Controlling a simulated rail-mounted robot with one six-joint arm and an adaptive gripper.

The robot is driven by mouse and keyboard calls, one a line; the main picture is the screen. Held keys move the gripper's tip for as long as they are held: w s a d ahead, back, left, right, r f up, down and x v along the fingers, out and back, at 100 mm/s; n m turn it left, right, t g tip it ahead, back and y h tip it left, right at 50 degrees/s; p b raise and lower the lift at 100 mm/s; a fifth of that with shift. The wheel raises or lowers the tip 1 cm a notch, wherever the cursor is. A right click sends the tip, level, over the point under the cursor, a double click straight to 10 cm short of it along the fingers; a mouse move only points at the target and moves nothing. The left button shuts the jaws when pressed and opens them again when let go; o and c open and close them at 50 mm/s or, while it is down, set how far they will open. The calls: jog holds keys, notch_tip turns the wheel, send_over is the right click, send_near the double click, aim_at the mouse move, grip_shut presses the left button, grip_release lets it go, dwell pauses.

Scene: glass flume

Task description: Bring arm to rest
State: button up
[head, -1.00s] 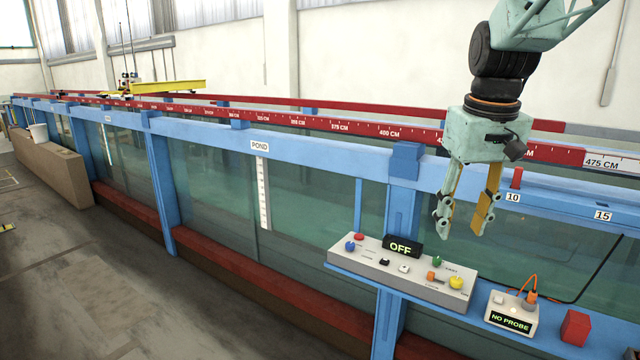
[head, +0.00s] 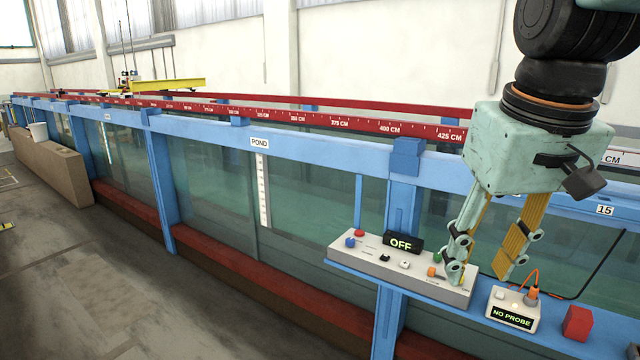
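My gripper (head: 482,272) hangs at the right of the head view, fingers pointing down and spread apart. Nothing shows between the fingers. It appears in front of the right end of the grey control panel (head: 372,268), and its left finger covers part of that end. I cannot tell whether it touches the panel. The panel's display (head: 402,244) reads OFF.
A white box (head: 512,310) reading NO PROBE, with an orange plug and cable, and a red block (head: 577,324) stand right of the panel on the blue shelf. The glass flume (head: 310,200) runs far left. A yellow beam (head: 170,86) crosses its rails. Open floor (head: 110,280) lies left.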

jog(key=s+a+f+b, duration=0.1)
jog(key=s+f, duration=0.2)
jog(key=s, duration=0.5)
jog(key=s+a+f+t, duration=0.1)
jog(key=s+f, duration=0.2)
jog(key=s, duration=0.5)
jog(key=shift+s+a+m+b, duration=0.3)
jog(key=shift+a+b, duration=0.05)
jog(key=shift+a, duration=0.05)
